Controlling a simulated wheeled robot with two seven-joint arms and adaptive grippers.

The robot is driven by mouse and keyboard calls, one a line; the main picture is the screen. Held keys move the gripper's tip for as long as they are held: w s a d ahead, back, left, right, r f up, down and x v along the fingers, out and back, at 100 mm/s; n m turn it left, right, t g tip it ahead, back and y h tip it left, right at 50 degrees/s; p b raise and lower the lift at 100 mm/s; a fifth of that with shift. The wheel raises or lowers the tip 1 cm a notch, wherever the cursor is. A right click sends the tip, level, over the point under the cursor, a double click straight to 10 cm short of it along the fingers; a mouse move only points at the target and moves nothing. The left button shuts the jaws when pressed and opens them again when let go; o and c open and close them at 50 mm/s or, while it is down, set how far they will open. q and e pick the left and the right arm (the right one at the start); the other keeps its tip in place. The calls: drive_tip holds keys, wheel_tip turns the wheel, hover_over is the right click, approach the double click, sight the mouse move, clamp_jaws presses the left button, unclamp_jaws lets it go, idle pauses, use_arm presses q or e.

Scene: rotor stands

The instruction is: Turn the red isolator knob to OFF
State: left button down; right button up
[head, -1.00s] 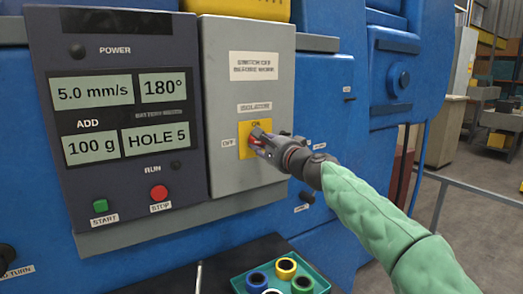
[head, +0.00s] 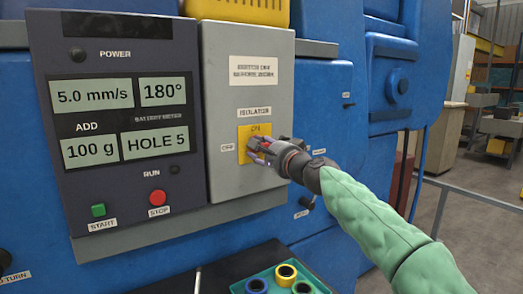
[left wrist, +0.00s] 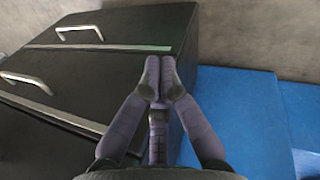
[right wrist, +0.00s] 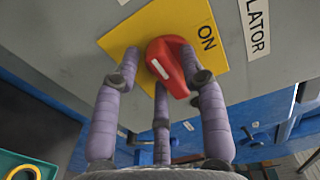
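The red isolator knob (right wrist: 172,66) sits on a yellow plate (right wrist: 120,41) with the word ON beside it in the right wrist view. A white mark shows on the knob's face. My left gripper (left wrist: 158,80) is shut and empty, away from the panel.
A dark panel (head: 125,180) with displays and start and stop buttons is left of the grey box (head: 245,185). A teal tray (head: 318,288) with several rings is below. In the left wrist view a black cabinet (left wrist: 110,80) with handles is close to the fingers.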

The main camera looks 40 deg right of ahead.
drive_tip(key=shift+s, duration=0.1)
drive_tip(key=s+a, duration=0.1)
drive_tip(key=s, duration=1)
drive_tip(key=shift+s+a, duration=0.15)
drive_tip(key=shift+s, duration=0.25)
idle(0.3)
